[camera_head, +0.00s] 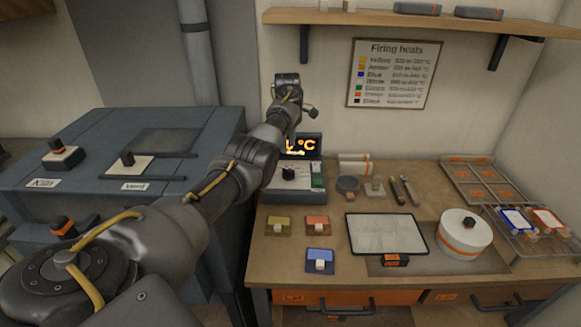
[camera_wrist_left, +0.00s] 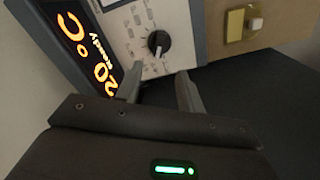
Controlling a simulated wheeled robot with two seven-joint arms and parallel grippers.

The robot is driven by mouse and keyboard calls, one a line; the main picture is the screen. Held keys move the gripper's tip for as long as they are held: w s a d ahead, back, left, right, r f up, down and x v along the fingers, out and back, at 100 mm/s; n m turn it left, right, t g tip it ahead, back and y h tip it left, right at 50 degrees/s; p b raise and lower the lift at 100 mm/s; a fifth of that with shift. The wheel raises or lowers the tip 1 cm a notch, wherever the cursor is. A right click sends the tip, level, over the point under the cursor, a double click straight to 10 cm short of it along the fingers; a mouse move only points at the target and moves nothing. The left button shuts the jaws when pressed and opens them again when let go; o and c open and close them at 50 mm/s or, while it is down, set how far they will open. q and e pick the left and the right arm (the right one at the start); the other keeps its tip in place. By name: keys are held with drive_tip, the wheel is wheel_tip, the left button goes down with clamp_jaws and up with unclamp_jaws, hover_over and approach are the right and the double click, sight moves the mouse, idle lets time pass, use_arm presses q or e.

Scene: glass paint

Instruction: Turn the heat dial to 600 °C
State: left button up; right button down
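The heat dial (camera_wrist_left: 158,42) is a round black knob with a pale pointer mark on a light scale panel. It also shows in the head view (camera_head: 289,174) on the front of a small control box. The box's display (camera_wrist_left: 88,45) glows orange and reads 20 °C with "Ready". In the head view my arm partly hides this display (camera_head: 302,146). My left gripper (camera_wrist_left: 158,78) is open and empty, its two fingers apart just short of the dial and not touching it. In the head view its fingertips cannot be made out. My right gripper is not in view.
Yellow, orange and blue pads (camera_head: 319,260) lie in front of the box. A white sheet (camera_head: 385,234), a round white pot (camera_head: 464,234) and a rack (camera_head: 541,232) stand to the right. A blue-grey kiln (camera_head: 100,200) is at left. A firing-heats chart (camera_head: 394,75) hangs behind.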

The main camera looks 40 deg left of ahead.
sight(288, 169)
use_arm(q)
wheel_tip(288, 169, down, 10)
drive_tip(key=shift+d+f+p, duration=0.1)
drive_tip(key=shift+p, duration=0.4)
clamp_jaws()
